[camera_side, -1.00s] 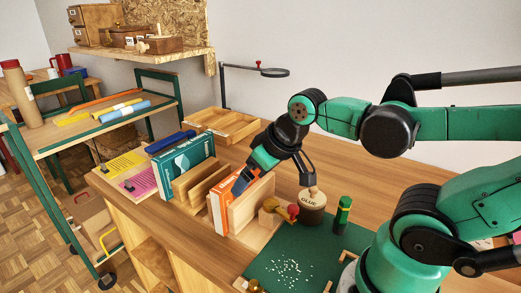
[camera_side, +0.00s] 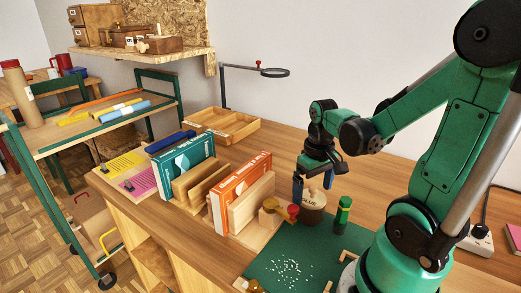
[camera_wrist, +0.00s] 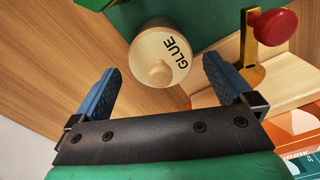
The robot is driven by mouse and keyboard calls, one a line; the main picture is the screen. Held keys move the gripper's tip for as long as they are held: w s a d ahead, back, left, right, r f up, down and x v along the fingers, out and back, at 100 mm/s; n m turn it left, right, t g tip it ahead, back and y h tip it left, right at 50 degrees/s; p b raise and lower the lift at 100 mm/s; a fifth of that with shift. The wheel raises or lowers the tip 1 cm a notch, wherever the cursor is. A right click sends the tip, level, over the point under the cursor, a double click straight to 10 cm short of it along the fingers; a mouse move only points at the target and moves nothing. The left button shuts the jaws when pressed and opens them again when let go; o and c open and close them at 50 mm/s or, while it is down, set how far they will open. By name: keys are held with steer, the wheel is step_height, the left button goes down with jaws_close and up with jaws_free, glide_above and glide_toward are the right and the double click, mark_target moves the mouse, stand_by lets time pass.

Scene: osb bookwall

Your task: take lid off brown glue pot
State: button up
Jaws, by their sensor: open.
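The brown glue pot (camera_side: 311,216) stands upright on the bench by the back edge of the green mat. Its pale wooden lid with a round knob is on it; the lid (camera_wrist: 150,50) and the dark GLUE lettering show in the wrist view. My gripper (camera_side: 313,187) is above the pot, pointing down, open and empty. In the wrist view my gripper (camera_wrist: 160,72) has its two blue fingers apart, one on each side of the lid, with the knob between them and ahead of the palm. The fingers partly hide the lid in the side view.
A green glue-stick-like tube (camera_side: 343,214) stands close right of the pot. A brass clamp with a red knob (camera_side: 293,211) is close left, beside the orange book (camera_side: 240,190). The green mat (camera_side: 290,250) holds white bits. The bench behind is clear.

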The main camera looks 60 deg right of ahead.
steer(key=shift+f, duration=0.45)
steer(key=c, duration=1.1)
steer(key=shift+r, duration=0.15)
